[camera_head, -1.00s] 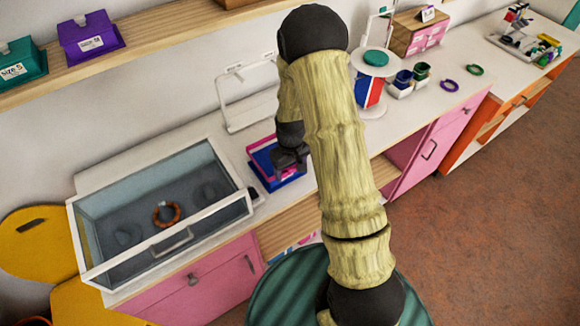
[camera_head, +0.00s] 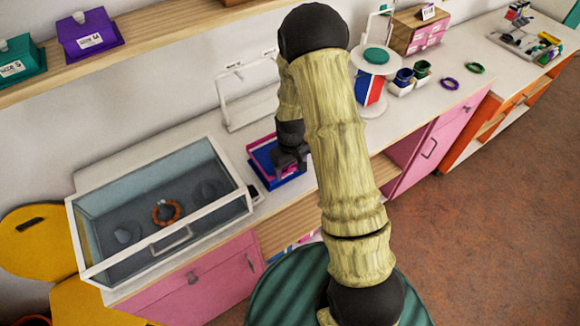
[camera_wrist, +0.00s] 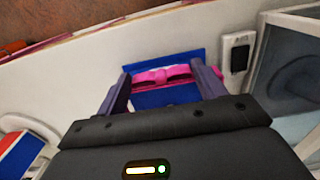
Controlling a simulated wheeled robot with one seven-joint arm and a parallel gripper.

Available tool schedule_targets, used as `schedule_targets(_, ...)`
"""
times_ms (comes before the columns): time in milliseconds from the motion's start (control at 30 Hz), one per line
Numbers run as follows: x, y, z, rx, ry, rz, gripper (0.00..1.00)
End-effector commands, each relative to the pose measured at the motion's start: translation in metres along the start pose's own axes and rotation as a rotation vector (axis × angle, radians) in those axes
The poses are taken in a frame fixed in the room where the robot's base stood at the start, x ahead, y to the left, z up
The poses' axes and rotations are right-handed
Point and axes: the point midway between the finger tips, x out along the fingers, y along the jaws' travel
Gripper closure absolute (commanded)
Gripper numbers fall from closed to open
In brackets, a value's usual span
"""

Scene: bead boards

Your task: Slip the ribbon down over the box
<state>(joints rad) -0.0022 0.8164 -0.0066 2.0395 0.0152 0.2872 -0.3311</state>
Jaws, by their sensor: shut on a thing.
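The blue box (camera_head: 258,172) sits on the white counter, right of the glass case. The pink ribbon (camera_head: 262,146) is a loop with a bow and lies at the box. My gripper (camera_head: 290,158) is over the right side of the box. In the wrist view my gripper (camera_wrist: 160,72) is shut on the pink ribbon (camera_wrist: 164,75), which spans between the two fingers. Blue surfaces of the box (camera_wrist: 190,58) show behind and below the ribbon. The gripper hides part of both, and I cannot tell how far down the ribbon sits around the box.
A glass-topped case (camera_head: 150,252) with an orange bead ring stands at the left. A white stand (camera_head: 232,110) is behind the box. A striped red, white and blue object (camera_head: 368,90) under a white disc is to the right. A small black device (camera_wrist: 237,52) lies close beside the box.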

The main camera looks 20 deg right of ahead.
Motion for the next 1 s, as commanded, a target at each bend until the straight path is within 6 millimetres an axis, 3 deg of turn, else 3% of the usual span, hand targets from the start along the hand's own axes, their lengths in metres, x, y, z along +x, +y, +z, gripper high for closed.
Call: schedule_targets(1000,0.0062,0.0,-0.0003,0.0,0.0,0.0,0.55)
